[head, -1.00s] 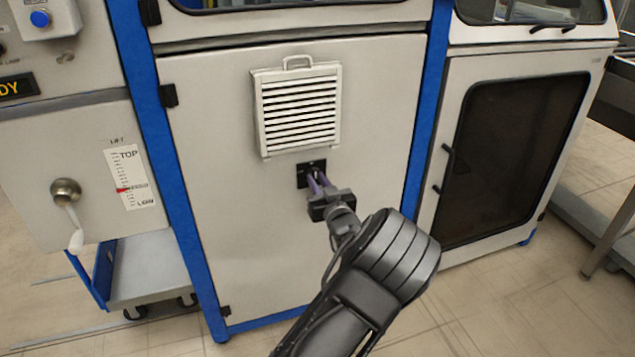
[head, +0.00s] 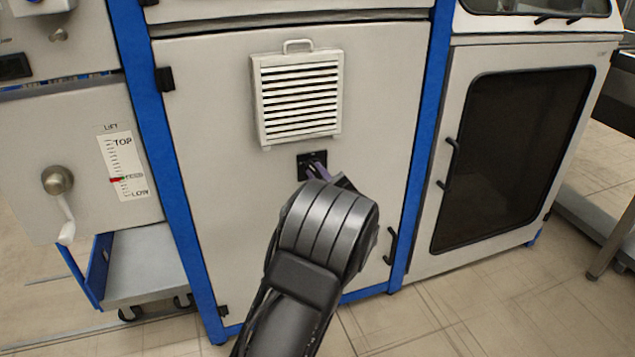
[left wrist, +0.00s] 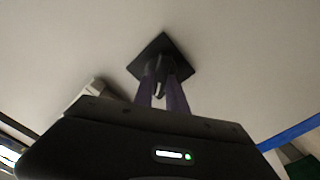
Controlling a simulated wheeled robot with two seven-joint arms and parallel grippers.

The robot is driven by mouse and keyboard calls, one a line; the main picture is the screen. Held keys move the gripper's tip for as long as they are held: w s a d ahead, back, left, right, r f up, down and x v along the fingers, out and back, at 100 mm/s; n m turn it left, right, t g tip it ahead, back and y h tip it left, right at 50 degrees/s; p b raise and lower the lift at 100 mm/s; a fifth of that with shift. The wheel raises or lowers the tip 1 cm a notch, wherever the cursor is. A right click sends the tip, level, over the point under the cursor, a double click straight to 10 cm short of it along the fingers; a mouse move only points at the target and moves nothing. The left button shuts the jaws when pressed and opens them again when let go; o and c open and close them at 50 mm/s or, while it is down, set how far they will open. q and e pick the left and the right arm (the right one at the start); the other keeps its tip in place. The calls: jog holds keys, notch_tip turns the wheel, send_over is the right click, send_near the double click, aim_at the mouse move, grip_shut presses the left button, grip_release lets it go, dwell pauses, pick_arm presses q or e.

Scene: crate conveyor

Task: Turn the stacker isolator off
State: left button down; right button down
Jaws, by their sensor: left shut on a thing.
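The stacker isolator is a small black switch plate (head: 304,162) on the light grey cabinet door, just below the vent. In the left wrist view its dark square plate (left wrist: 181,56) shows turned like a diamond, with a dark handle (left wrist: 158,75) at its middle. My left gripper (head: 317,168) reaches it from below right; its purple fingers (left wrist: 163,88) are shut on the handle. My left forearm and wrist hide most of the gripper in the head view. Marks on the plate are too small to read. My right gripper is not in view.
A louvred vent (head: 298,98) with a top handle sits above the switch. To the left are a crank (head: 60,190) and a lift scale (head: 123,165). Blue frame posts (head: 165,150) flank the door. A dark-windowed door (head: 510,160) stands at the right.

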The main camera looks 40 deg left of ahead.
pick_arm(q)
jog(key=n+b, duration=0.6)
jog(key=f+n+b, duration=0.1)
jog(key=n+b, duration=0.1)
jog(key=b, duration=0.2)
jog(key=shift+s+a+n, duration=0.1)
jog(key=shift+n, duration=0.3)
jog(key=shift+n+b, duration=0.6)
jog(key=shift+b, duration=0.1)
jog(key=shift+r+n+b, duration=0.2)
jog(key=shift+n+b, duration=0.15)
jog(key=shift+n, duration=0.05)
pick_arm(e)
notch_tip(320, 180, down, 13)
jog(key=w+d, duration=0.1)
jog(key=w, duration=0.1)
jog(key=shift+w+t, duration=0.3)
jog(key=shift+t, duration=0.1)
pick_arm(q)
jog(key=c, duration=1.3)
grip_release()
jog(key=shift+c, duration=0.2)
